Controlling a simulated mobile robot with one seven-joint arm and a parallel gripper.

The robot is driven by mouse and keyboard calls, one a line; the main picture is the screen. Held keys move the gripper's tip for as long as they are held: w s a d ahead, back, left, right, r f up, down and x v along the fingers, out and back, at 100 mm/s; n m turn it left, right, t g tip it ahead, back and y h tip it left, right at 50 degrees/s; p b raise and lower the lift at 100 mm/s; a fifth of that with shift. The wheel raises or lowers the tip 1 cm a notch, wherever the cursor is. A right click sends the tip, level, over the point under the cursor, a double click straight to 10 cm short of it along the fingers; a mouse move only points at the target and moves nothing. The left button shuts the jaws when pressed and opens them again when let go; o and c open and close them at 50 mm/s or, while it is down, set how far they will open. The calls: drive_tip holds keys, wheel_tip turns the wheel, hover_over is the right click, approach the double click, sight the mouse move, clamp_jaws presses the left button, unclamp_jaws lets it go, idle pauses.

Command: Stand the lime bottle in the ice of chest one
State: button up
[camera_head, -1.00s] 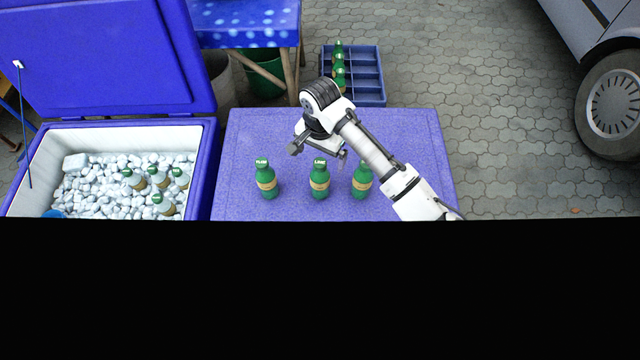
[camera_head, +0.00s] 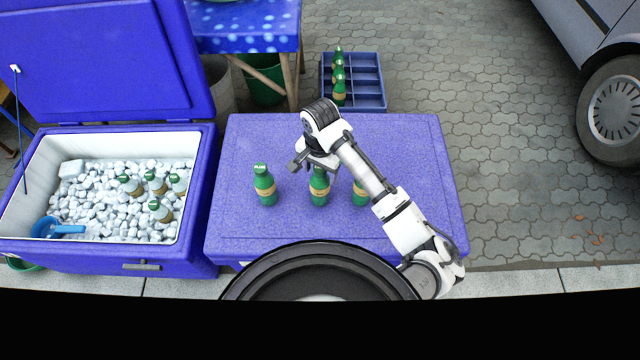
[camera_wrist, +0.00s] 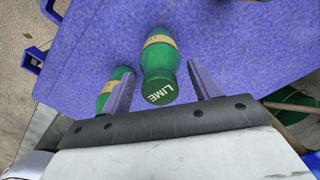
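The lime bottle (camera_head: 319,188) is green with a tan band and stands upright in the middle of three bottles on a closed blue lid (camera_head: 240,225). Its cap reads LIME in the wrist view (camera_wrist: 160,92). In the wrist view my gripper (camera_wrist: 160,70) is open, with a finger on each side of the bottle and gaps showing. The open blue chest (camera_head: 110,255) at left holds white ice (camera_head: 95,205) with several bottles standing in its right part. No chest number is readable.
A plum-labelled bottle (camera_head: 264,185) stands left of the lime bottle; another green bottle (camera_head: 360,190) stands close on its right, partly behind my arm. A blue scoop (camera_head: 50,228) lies in the ice's front left corner.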

drive_tip(key=c, duration=0.9)
wheel_tip(320, 180, up, 14)
drive_tip(key=p, duration=1.3)
drive_tip(key=shift+r, duration=0.15)
drive_tip(key=shift+r+b, duration=0.4)
drive_tip(key=shift+r, duration=2)
